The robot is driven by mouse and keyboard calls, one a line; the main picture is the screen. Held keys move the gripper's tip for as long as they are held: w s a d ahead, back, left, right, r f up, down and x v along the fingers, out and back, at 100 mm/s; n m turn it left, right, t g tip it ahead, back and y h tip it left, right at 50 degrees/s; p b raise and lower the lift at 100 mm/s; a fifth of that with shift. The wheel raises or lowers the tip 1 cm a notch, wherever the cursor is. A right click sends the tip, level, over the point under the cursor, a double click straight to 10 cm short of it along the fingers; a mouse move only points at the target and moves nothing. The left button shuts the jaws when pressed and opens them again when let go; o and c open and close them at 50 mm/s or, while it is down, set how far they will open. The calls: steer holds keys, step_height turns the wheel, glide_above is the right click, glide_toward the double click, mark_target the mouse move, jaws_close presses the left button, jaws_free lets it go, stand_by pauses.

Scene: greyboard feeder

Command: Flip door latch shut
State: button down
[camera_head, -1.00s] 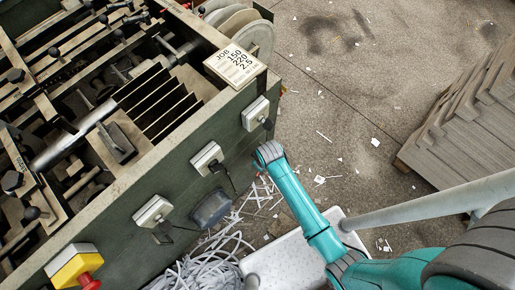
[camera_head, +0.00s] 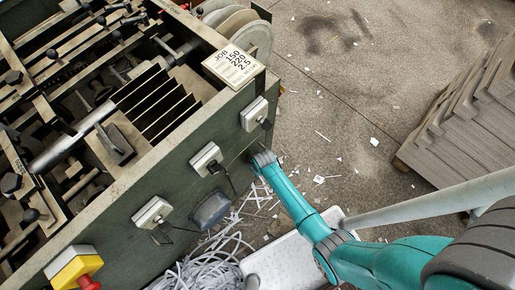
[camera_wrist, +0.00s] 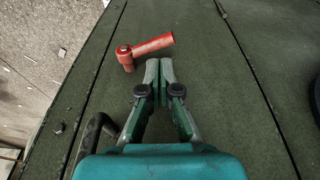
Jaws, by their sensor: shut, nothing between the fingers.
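The door latch is a red lever (camera_wrist: 150,46) on the dark green panel (camera_wrist: 220,85) in the wrist view. Its round pivot is at the left and its handle points right and slightly up in that picture. My gripper (camera_wrist: 159,66) is shut and empty. Its fingertips are just below the lever in the picture; I cannot tell whether they touch it. In the head view the latch is hidden, and my teal arm (camera_head: 293,205) reaches to the machine's green side wall (camera_head: 130,205); the fingers do not show there.
Switch boxes (camera_head: 207,158) with dangling cables line the machine's side. A yellow box with a red button (camera_head: 75,268) is at lower left. Paper strips (camera_head: 205,268) and a pale speckled platform (camera_head: 285,262) lie below. A greyboard stack (camera_head: 465,135) stands at right.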

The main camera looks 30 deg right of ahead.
steer(key=shift+s+d+f, duration=0.1)
steer(key=shift+d+f, duration=0.05)
steer(key=shift+f, duration=0.85)
steer(key=shift+s+a+f+h, duration=0.2)
steer(key=shift+f+h, duration=0.1)
steer(key=shift+h, duration=0.4)
steer(key=shift+a+f+t+h, duration=0.3)
steer(key=shift+t+h, duration=0.1)
steer(key=shift+h, duration=0.2)
steer(key=h, duration=0.1)
steer(key=f+t+h, duration=0.1)
steer(key=h, duration=0.1)
steer(key=shift+a+f+n, duration=0.15)
steer(key=shift+f+n, duration=0.15)
steer(key=shift+n, duration=0.1)
steer(key=shift+f, duration=0.8)
steer(key=shift+s+x, duration=0.2)
steer(key=shift+x, duration=0.8)
steer(key=shift+s+x, duration=0.2)
steer(key=shift+x, duration=0.8)
steer(key=shift+f, duration=0.2)
steer(key=shift+r, duration=0.1)
